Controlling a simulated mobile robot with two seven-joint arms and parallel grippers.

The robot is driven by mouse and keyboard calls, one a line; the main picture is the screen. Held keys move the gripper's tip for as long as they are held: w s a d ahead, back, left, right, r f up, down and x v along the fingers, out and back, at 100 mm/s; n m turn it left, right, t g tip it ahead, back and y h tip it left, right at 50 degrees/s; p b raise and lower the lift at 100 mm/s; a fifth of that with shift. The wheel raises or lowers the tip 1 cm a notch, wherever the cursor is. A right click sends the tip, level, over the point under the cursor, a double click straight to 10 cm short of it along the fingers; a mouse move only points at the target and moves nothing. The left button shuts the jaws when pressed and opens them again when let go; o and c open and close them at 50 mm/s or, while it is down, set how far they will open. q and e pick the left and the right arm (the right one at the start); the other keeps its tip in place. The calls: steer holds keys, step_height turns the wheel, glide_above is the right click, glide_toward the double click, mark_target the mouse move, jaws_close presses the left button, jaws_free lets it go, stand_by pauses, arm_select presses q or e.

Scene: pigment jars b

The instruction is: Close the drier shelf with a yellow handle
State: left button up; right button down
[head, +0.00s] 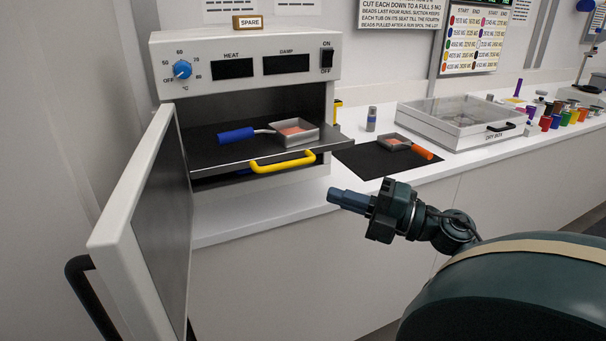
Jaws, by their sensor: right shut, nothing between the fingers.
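The drier (245,45) stands on the white counter with its door (140,225) swung open to the left. Its shelf (218,155) sticks out of the opening, with a yellow handle (283,163) on its front edge. A square pan with reddish contents (294,133) and a blue grip (236,135) rests on the shelf. My right gripper (335,197) is shut and empty. It shows to the right of and lower than the yellow handle, apart from it, pointing left. My left gripper is not in view.
A second pan with an orange grip (395,145) lies on a black mat (370,162) to the right of the drier. A clear-lidded box (460,120) and several coloured jars stand farther right. The open door, with a black handle (88,295), fills the left foreground.

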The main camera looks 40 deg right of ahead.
mark_target(283, 168)
steer(key=w, duration=0.2)
steer(key=w+a+r, duration=0.1)
steer(key=w, duration=0.2)
steer(key=w+p, duration=0.1)
steer(key=w, duration=0.2)
steer(key=shift+w+a+r, duration=0.15)
steer(key=shift+a+r, duration=0.1)
steer(key=shift+a, duration=0.15)
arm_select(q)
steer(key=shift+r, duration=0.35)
arm_select(e)
steer(key=shift+w+d, duration=0.1)
steer(key=shift+w, duration=0.25)
